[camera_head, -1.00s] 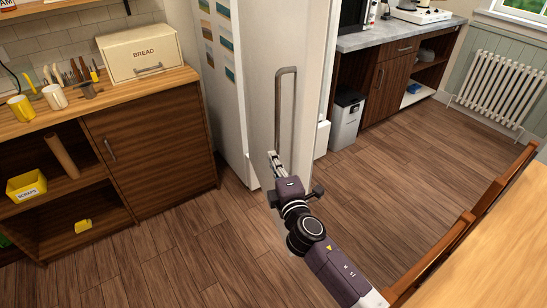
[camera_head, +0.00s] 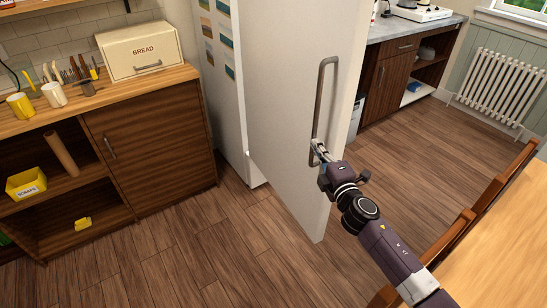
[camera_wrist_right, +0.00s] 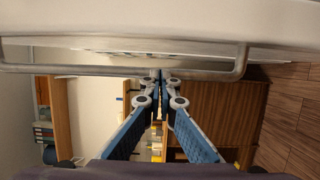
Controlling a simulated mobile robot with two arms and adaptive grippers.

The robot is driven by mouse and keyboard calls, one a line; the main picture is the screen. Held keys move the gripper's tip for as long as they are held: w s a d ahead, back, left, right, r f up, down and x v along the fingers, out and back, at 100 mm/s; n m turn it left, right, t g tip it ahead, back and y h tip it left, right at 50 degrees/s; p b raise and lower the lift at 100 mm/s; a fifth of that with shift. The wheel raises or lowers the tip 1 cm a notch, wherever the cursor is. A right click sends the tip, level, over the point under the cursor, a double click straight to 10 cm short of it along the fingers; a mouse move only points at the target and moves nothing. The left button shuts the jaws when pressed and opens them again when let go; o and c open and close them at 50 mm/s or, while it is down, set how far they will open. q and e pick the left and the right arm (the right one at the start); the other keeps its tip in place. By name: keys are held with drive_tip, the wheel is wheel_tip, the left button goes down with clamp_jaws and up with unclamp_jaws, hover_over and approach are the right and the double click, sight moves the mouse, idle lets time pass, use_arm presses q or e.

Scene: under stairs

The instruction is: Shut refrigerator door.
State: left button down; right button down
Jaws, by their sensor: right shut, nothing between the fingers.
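The white refrigerator (camera_head: 226,95) stands at the top centre of the head view. Its door (camera_head: 285,100) is open and stands out from the body, with its outer face towards me. A long grey handle (camera_head: 321,95) is upright near the door's free edge. My right gripper (camera_head: 319,150) is at the lower part of the handle. In the wrist view the right gripper (camera_wrist_right: 161,76) is shut with its fingertips together at the handle bar (camera_wrist_right: 90,71), nothing between them. I cannot tell whether they touch the bar. My left gripper is out of view.
A wooden cabinet (camera_head: 155,150) with a bread box (camera_head: 140,50) stands left. A grey bin (camera_head: 355,115) is partly hidden behind the door. A wooden chair (camera_head: 455,235) and table (camera_head: 500,250) are at the lower right. Floor (camera_head: 220,250) before the door is clear.

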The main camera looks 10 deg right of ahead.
drive_tip(key=w+d+b, duration=0.3)
drive_tip(key=w+d, duration=0.1)
drive_tip(key=d, duration=0.6)
drive_tip(key=w+d+b, duration=0.3)
drive_tip(key=w+d, duration=0.1)
drive_tip(key=d, duration=0.7)
drive_tip(key=shift+w, duration=0.35)
